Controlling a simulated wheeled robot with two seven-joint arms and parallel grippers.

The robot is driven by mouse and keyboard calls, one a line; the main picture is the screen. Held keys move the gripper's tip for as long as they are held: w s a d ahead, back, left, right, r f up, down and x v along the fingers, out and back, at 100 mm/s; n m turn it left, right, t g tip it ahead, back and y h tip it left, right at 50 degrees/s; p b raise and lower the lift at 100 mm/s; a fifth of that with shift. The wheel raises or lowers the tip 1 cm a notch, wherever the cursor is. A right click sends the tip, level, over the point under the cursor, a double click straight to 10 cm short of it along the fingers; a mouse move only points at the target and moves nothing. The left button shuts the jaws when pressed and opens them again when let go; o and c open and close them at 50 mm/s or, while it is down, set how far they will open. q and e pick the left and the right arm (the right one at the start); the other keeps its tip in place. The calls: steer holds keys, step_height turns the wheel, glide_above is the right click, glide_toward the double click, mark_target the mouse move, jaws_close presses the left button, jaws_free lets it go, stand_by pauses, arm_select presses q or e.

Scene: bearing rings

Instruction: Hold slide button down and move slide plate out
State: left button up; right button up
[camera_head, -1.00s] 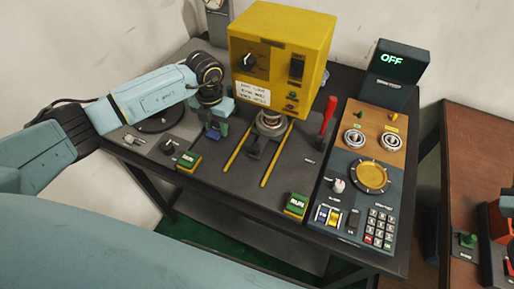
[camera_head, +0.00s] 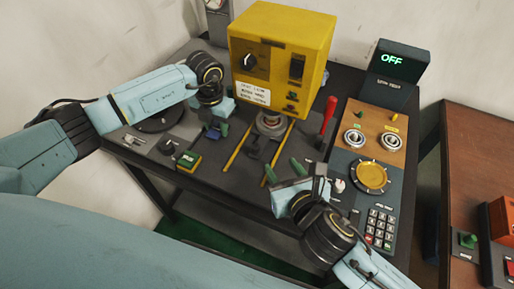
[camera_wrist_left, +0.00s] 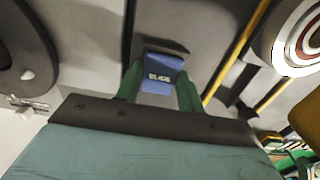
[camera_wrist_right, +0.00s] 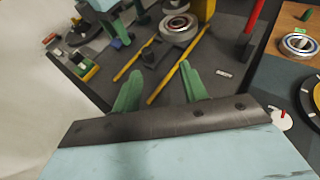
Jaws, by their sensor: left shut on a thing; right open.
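The blue slide button (camera_wrist_left: 160,72), marked SLIDE, sits between the green fingers of my left gripper (camera_head: 217,128), which is shut on it. The slide plate lies between two yellow rails, with a dark handle (camera_wrist_right: 150,50) at its front and a metal bearing ring (camera_wrist_right: 178,26) at its rear, under the yellow machine. In the head view the ring (camera_head: 270,123) is partly covered by the machine. My right gripper (camera_head: 284,168) is open and empty. It is above the table near the front end of the right rail, apart from the handle.
The yellow machine (camera_head: 280,48) stands at the back. A red lever (camera_head: 328,115) rises right of the rails. A brown panel (camera_head: 378,122) with two bearing rings and a keypad (camera_head: 380,225) lie further right. A green RUN button (camera_head: 188,161) is at front left.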

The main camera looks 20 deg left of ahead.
mark_target(257, 149)
steer(key=shift+s+a+f+n+y, duration=0.1)
steer(key=shift+s+a+n+y, duration=0.25)
steer(key=shift+s+a, duration=0.3)
steer(key=shift+s+a+f+g, duration=0.1)
steer(key=shift+a+g, duration=0.1)
steer(key=shift+g, duration=0.1)
steer(key=x, duration=1.1)
steer(key=shift+w+f, duration=0.1)
steer(key=shift+w, duration=0.15)
steer(key=shift+c, duration=0.2)
jaws_close()
